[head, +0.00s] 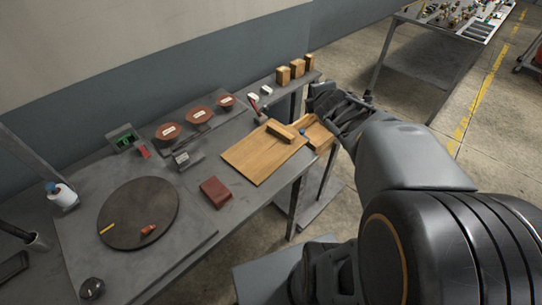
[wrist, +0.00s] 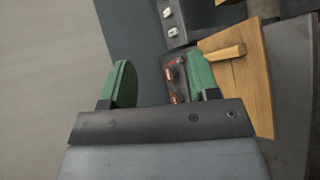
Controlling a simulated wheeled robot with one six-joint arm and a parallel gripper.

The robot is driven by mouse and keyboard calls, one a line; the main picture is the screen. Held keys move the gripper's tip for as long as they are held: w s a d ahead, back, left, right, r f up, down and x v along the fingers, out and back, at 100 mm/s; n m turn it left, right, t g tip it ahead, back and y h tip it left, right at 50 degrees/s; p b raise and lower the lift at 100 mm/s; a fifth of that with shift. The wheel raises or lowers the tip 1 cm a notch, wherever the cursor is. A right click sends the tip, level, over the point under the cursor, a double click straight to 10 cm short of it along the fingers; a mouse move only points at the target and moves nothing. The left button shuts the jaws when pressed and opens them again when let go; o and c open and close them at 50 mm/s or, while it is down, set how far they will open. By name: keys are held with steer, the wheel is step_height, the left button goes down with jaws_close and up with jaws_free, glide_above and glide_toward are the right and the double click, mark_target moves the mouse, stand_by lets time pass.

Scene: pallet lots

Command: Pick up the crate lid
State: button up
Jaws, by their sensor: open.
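The crate lid (head: 258,157) is a flat, light wooden board with a raised wooden bar handle (head: 280,131) near its far right edge. It lies on the grey workbench. In the wrist view the lid (wrist: 256,88) and its handle (wrist: 226,52) show at the right, beyond the right finger. My gripper (wrist: 162,75) has green fingers spread wide with nothing held between them. In the head view my gripper (head: 326,98) is above the bench's right end, right of and apart from the lid; its fingertips are hard to make out there.
A small wooden piece (head: 319,133) shows beside the lid under my gripper, partly hidden. Several wooden blocks (head: 297,68) stand behind. A dark red box (head: 215,191) and a round dark disc (head: 138,212) lie left of the lid. The wall (head: 150,85) runs behind the bench.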

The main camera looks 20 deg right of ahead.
step_height(320, 180, down, 6)
steer(key=w+d+f+n+t+y+b, duration=0.1)
steer(key=w+d+n+t+y+b, duration=0.15)
steer(key=n, duration=0.85)
steer(key=n+g+y+b, duration=0.2)
steer(key=n+y+b, duration=0.45)
steer(key=n, duration=0.65)
glide_toward(286, 133)
steer(key=shift+y, duration=0.6)
steer(key=s+d+p, duration=0.1)
steer(key=s+d+r, duration=0.1)
steer(key=d, duration=0.1)
steer(key=shift+s+d+r+p, duration=0.2)
steer(key=shift+d+r+p, duration=0.05)
steer(key=shift+d+p, duration=0.1)
steer(key=shift+w+a+f+y, duration=0.1)
steer(key=shift+a+f+y, duration=0.2)
steer(key=shift+n+g, duration=0.25)
steer(key=shift+n, duration=0.15)
steer(key=x, duration=0.7)
steer(key=shift+w+a, duration=0.1)
steer(key=shift+a, duration=0.05)
steer(key=shift+a+x, duration=0.25)
steer(key=shift+x, duration=2.55)
steer(key=shift+c, duration=0.4)
jaws_close()
